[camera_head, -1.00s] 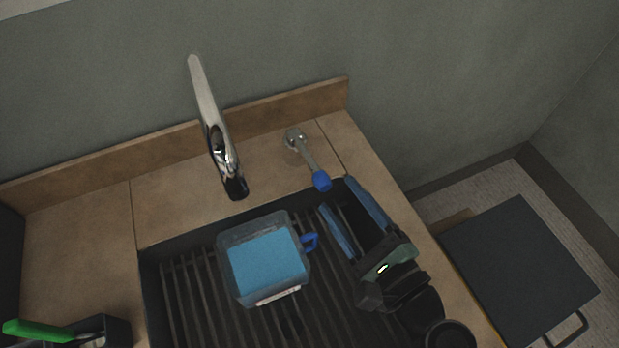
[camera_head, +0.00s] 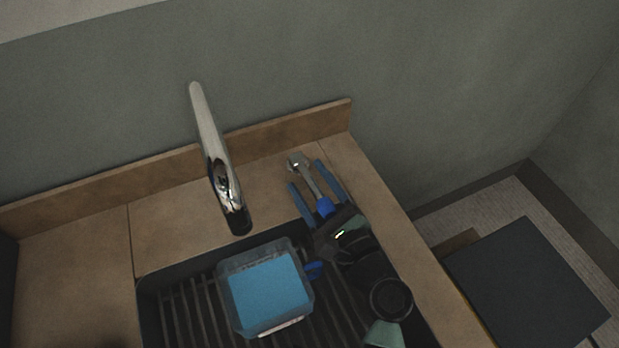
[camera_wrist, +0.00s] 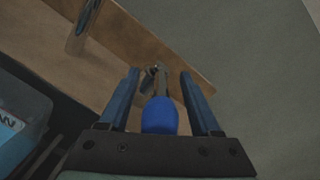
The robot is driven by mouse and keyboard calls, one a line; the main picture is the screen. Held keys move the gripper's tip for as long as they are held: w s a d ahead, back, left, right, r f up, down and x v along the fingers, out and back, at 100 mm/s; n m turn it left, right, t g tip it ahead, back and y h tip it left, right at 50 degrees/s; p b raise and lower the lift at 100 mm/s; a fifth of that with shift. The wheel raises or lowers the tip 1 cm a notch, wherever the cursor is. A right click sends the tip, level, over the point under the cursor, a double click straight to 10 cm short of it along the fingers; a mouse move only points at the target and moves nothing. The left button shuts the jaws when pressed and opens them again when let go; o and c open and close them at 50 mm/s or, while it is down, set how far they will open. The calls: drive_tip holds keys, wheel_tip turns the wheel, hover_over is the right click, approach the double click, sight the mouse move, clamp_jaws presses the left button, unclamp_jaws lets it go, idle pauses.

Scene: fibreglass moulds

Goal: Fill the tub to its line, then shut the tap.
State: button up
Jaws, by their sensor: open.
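The clear tub (camera_head: 222,290) sits on the sink's slatted floor below the chrome tap spout (camera_head: 220,178). Blue content (camera_head: 268,295) shows inside it; I cannot make out its line or a running stream. The tub's edge also shows in the wrist view (camera_wrist: 22,110). The tap lever (camera_head: 311,183), with a blue end (camera_head: 325,206), stands on the counter right of the spout. My gripper (camera_head: 306,174) is open, its two blue fingers on either side of the lever. In the wrist view the lever's blue knob (camera_wrist: 159,116) lies between the fingers, with gaps on both sides.
The dark sink (camera_head: 180,268) is set in a brown tiled counter (camera_head: 165,235) with a low backsplash (camera_head: 290,127) against the grey wall. A dark flat-topped object (camera_head: 530,285) stands on the floor at right. The counter left of the spout is clear.

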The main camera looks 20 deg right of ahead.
drive_tip(key=shift+w, duration=0.25)
clamp_jaws()
idle(1.4)
